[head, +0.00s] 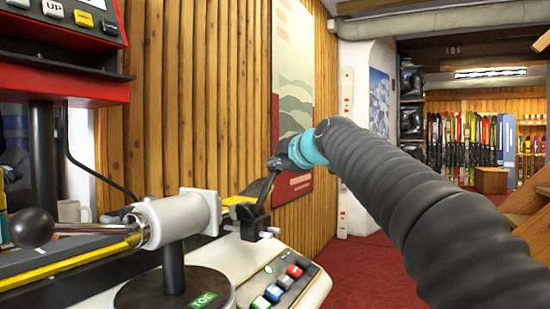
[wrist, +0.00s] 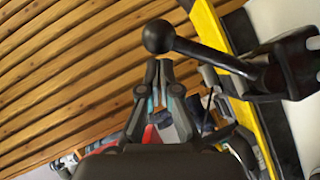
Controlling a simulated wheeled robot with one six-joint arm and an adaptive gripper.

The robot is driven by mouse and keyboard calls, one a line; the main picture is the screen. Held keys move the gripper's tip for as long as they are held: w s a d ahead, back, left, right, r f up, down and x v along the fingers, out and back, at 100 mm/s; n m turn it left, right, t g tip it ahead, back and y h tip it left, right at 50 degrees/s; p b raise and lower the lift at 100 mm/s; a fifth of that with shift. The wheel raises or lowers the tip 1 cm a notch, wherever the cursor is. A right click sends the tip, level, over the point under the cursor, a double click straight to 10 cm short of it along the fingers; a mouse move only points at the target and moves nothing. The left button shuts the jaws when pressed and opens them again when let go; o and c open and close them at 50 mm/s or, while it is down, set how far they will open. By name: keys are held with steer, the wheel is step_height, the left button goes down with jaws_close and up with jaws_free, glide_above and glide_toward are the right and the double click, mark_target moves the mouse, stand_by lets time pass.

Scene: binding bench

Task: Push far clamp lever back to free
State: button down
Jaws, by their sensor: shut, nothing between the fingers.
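The far clamp (wrist: 285,75) is black and sits beside a yellow bar (wrist: 253,115) in the wrist view. Its lever (wrist: 205,52) reaches left and ends in a black ball knob (wrist: 158,36). My gripper (wrist: 158,64) is shut and empty, with its fingertips just below the knob in that picture. I cannot tell whether they touch it. In the head view the far clamp (head: 255,222) stands behind the white cylinder, and my gripper (head: 267,186) comes down over it from the right. There the far lever and knob cannot be told apart from my dark gripper.
A nearer lever with a black ball knob (head: 33,228) and a white cylinder (head: 180,220) stand in front at the left. A button panel (head: 285,287) lies below the clamp. A red machine (head: 65,45) is at upper left, and a wooden wall (head: 200,110) is close behind.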

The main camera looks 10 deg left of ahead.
steer(key=shift+w+f, duration=0.1)
steer(key=shift+w, duration=0.15)
steer(key=shift+w+d+f+m+g+p, duration=0.2)
steer(key=shift+w+f+m+g+p, duration=0.45)
steer(key=shift+w+p, duration=0.35)
steer(key=shift+s, duration=0.1)
